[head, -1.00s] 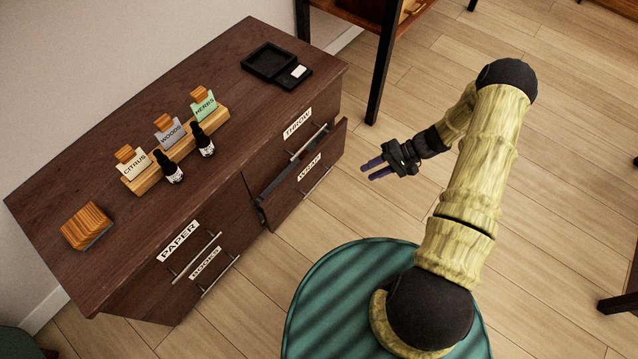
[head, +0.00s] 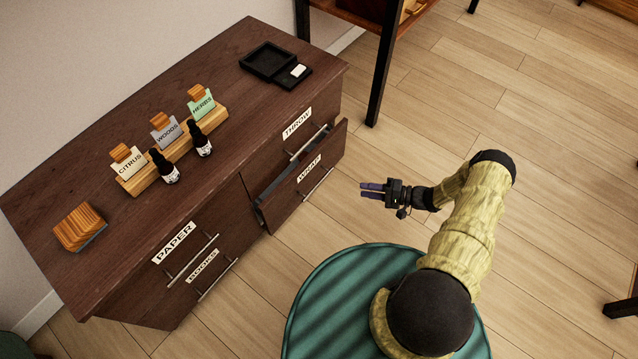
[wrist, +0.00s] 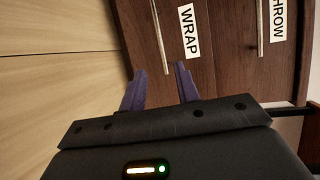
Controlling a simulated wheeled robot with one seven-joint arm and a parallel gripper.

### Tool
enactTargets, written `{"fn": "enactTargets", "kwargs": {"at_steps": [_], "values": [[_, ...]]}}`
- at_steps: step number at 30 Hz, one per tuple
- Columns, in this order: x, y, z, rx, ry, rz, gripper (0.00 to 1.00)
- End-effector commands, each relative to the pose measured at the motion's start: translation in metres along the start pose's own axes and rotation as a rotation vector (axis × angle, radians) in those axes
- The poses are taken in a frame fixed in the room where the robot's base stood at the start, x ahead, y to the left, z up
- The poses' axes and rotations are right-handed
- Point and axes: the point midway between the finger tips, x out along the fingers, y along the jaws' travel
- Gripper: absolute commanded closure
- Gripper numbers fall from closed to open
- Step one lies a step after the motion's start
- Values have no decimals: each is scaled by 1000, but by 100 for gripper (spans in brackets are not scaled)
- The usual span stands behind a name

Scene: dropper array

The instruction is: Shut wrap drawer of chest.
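The dark brown chest (head: 120,240) stands at the left in the head view. Its wrap drawer (head: 287,203), lower right with a WRAP label and a bar handle, stands partly pulled out below the throw drawer (head: 300,137). In the wrist view the wrap drawer's front (wrist: 184,57) shows ahead, with its label and handle. My gripper (head: 370,191) is in front of the wrap drawer, to its right in the head view, with a gap between. Its two purple fingers (wrist: 160,88) are apart with nothing between them.
The paper drawer (head: 170,255) and books drawer (head: 215,275) look shut. On the chest top are a card holder (head: 175,160), two dark bottles, a wooden block (head: 80,227) and a black tray (head: 268,61). A dark-legged table (head: 382,70) stands behind. Floor (head: 340,222) is clear before the drawer.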

Motion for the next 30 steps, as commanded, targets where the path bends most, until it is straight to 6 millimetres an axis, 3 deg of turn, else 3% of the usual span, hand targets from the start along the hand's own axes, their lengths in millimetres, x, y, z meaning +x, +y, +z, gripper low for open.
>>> {"fn": "enactTargets", "kwargs": {"at_steps": [8, 30], "values": [[32, 2, 1, 1, -4, -1, 68], [159, 2, 1, 0, -4, 0, 68]]}}
